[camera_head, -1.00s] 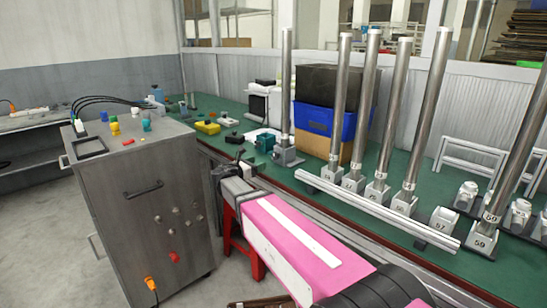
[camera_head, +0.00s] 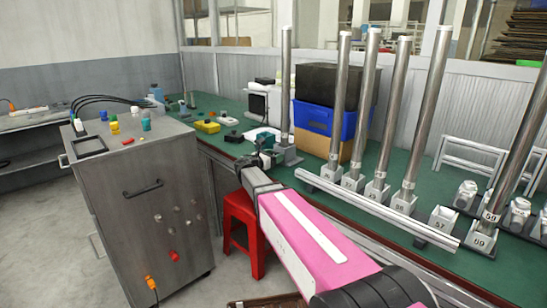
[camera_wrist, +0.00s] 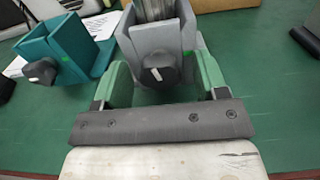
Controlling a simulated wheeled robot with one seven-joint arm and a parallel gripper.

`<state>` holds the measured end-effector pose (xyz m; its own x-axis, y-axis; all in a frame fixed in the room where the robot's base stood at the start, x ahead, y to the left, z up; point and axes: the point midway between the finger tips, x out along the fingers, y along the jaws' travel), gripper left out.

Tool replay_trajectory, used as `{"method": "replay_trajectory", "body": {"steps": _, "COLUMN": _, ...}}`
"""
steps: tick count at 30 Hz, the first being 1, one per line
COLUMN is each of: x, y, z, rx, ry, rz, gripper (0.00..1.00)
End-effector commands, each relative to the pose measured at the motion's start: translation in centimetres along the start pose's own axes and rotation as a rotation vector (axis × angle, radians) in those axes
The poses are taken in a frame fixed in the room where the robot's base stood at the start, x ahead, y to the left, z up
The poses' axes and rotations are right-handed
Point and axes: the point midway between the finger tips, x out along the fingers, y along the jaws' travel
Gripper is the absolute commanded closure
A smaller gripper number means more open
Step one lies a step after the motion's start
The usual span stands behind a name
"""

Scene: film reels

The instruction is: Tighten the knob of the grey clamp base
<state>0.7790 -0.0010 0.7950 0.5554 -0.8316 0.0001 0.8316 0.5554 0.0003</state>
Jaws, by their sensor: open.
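The grey clamp base (camera_wrist: 190,35) stands at the top centre of the wrist view, with a metal pole clamped upright in it. Its black knob (camera_wrist: 160,70) faces me and has a white mark line. My gripper (camera_wrist: 163,76) is open, with one green finger on each side of the knob; I cannot tell whether they touch it. In the head view the grey clamp base (camera_head: 289,156) stands near the table's front edge, with my gripper (camera_head: 266,158) just left of it. Gripper and arm partly hide the base's near side there; the knob cannot be made out.
A teal clamp base (camera_wrist: 70,45) with its own black knob stands close to the left. Other poles in numbered grey bases, a blue crate (camera_head: 316,118) and a white rail (camera_head: 370,205) are to the right. A red stool (camera_head: 240,222) and steel cabinet (camera_head: 145,215) stand in front.

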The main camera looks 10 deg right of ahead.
Motion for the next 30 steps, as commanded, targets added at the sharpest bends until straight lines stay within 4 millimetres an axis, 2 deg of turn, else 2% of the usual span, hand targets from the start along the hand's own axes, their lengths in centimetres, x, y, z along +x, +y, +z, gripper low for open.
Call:
{"method": "replay_trajectory", "body": {"steps": 3, "x": -0.02, "y": 0.0, "z": 0.0, "rx": 0.0, "ry": 0.0, "rz": 0.0, "gripper": 0.34}}
{"method": "replay_trajectory", "body": {"steps": 4, "x": -0.03, "y": 0.0, "z": 0.0, "rx": 0.0, "ry": 0.0, "rz": 0.0, "gripper": 0.37}}
{"method": "replay_trajectory", "body": {"steps": 8, "x": -0.04, "y": 0.0, "z": -0.01, "rx": 0.0, "ry": 0.0, "rz": 0.0, "gripper": 0.79}}
{"method": "replay_trajectory", "body": {"steps": 9, "x": -0.04, "y": 0.0, "z": -0.01, "rx": 0.0, "ry": 0.0, "rz": 0.0, "gripper": 0.83}}
{"method": "replay_trajectory", "body": {"steps": 20, "x": -0.06, "y": -0.01, "z": -0.01, "rx": 0.053, "ry": 0.0, "rz": 0.0, "gripper": 0.83}}
{"method": "replay_trajectory", "body": {"steps": 30, "x": -0.07, "y": -0.04, "z": -0.03, "rx": 0.273, "ry": 0.0, "rz": -0.001, "gripper": 0.83}}
